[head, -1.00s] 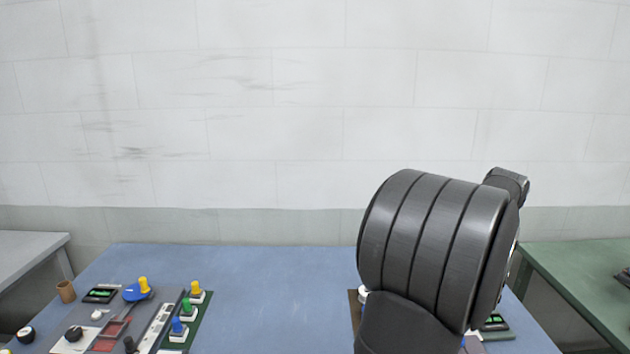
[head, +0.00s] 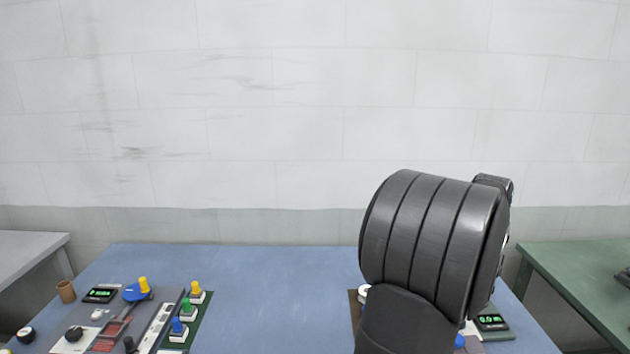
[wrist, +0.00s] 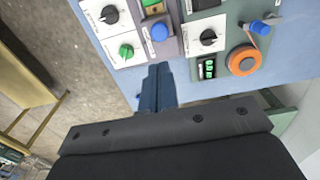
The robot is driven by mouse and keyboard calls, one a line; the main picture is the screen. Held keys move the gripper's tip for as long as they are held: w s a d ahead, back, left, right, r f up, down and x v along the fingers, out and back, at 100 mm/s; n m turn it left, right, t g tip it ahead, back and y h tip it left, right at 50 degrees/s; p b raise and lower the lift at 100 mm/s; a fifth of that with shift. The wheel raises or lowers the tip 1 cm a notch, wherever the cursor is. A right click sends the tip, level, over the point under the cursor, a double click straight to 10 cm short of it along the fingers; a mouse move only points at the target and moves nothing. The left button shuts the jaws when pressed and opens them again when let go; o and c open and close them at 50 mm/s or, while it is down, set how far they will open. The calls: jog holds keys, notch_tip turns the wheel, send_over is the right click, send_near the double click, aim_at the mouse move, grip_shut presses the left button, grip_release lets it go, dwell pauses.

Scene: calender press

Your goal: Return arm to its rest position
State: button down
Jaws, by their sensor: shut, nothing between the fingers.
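My gripper (wrist: 157,88) shows in the wrist view with its dark fingers together and nothing between them. The fingertips are beside the lower edge of a row of control panels; I cannot tell their height above the table. In the head view my large dark arm stands at the right of the blue table (head: 270,290) and hides the gripper.
The wrist view shows a white panel with a black knob (wrist: 109,15) and green knob (wrist: 126,52), a blue button (wrist: 159,31), and an orange ring (wrist: 242,60). Colored buttons (head: 188,310) and a blue lever (head: 137,292) stand left. The table's middle is clear.

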jog(key=shift+w+a+f, duration=0.2)
jog(key=shift+a+f, duration=0.05)
jog(key=shift+f, duration=0.2)
jog(key=shift+w+a+f, duration=0.2)
jog(key=shift+a+f, duration=0.05)
jog(key=shift+f, duration=0.15)
jog(key=c, duration=1.9)
grip_release()
jog(key=shift+r, duration=0.1)
jog(key=o, duration=1.1)
jog(key=r, duration=0.1)
jog(key=s+a+r, duration=0.1)
jog(key=r, duration=0.1)
jog(key=shift+s+a+r, duration=0.15)
jog(key=shift+a+r, duration=0.2)
jog(key=shift+a, duration=0.05)
jog(key=o, duration=0.3)
jog(key=shift+f, duration=0.35)
jog(key=o, duration=0.5)
notch_tip(320, 180, down, 9)
jog(key=shift+f, duration=0.1)
